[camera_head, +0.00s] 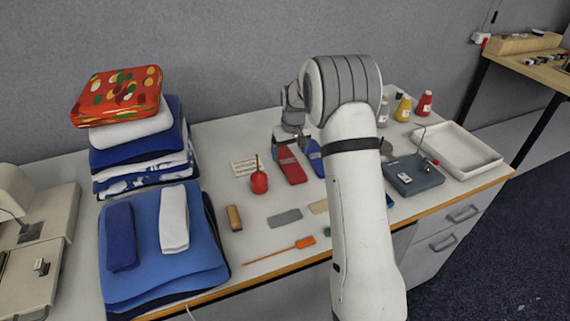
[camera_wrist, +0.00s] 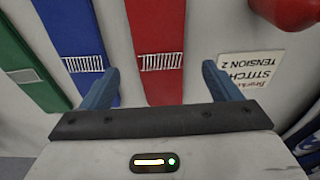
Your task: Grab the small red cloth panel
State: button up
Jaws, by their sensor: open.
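The small red cloth panel (camera_head: 291,168) lies flat on the table, left of a blue panel (camera_head: 316,158). In the wrist view the red panel (camera_wrist: 155,35) runs between my fingers and has a white stitched mark across it. My gripper (camera_wrist: 160,70) is open and empty, with one finger on each side of the red panel. The left finger overlaps the blue panel (camera_wrist: 75,40) in that view. I cannot tell how high the fingers are above the cloth. In the head view my gripper (camera_head: 288,137) is at the far end of the red panel, partly hiding it.
A green panel (camera_wrist: 25,60) lies beyond the blue one. A stitch tension card (camera_wrist: 250,70) and a red pincushion (camera_head: 259,182) are close to the red panel. Folded cloth stacks (camera_head: 150,250) stand left, a grey device (camera_head: 413,174) and white tray (camera_head: 460,150) right.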

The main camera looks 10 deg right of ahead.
aim_at(289, 162)
jog(key=f, duration=0.4)
jog(key=shift+w+a, duration=0.1)
jog(key=shift+w, duration=0.3)
jog(key=shift+c, duration=0.2)
jog(key=c, duration=1.1)
